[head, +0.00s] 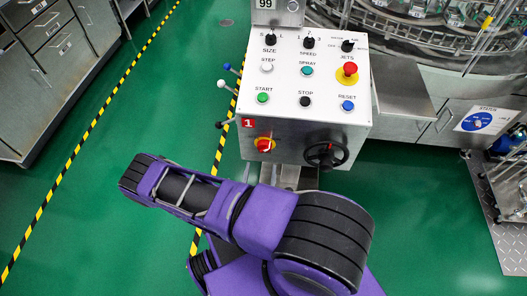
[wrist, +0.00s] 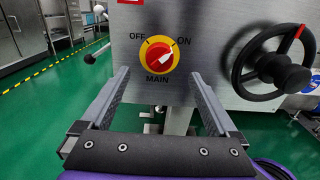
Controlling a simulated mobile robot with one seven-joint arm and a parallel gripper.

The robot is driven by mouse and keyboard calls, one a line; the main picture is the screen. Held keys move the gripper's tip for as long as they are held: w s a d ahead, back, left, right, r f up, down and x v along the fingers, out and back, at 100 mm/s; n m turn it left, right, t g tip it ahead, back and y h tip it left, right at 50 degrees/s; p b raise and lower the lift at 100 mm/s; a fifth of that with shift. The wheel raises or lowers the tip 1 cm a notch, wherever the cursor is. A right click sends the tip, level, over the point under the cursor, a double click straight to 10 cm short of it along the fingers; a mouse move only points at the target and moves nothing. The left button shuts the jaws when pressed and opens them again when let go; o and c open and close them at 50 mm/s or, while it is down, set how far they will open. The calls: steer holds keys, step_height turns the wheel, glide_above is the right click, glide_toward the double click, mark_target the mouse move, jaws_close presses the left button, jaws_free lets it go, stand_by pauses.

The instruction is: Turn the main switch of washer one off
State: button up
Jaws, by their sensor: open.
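The main switch (wrist: 157,58) is a red rotary knob on a yellow plate, marked OFF at upper left, ON at upper right and MAIN below. Its white pointer mark points to the upper right, toward ON. In the head view the switch (head: 264,145) sits low on the front of the grey control box (head: 222,140), below a red label with the number 1 (head: 248,123). My gripper (wrist: 160,82) is open and empty. Its two fingers reach toward the box, one on each side of the switch and slightly below it, not gripping the knob.
A black handwheel (wrist: 273,63) sticks out just right of my right finger. Small levers (head: 222,84) stick out from the box's left side. Buttons and an emergency stop (head: 347,72) are on the top panel. The green floor (head: 100,220) at left is clear.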

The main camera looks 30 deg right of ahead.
mark_target(264, 151)
steer(key=x, duration=0.8)
steer(key=shift+d, duration=0.1)
steer(key=shift+c, duration=0.2)
steer(key=c, duration=1.3)
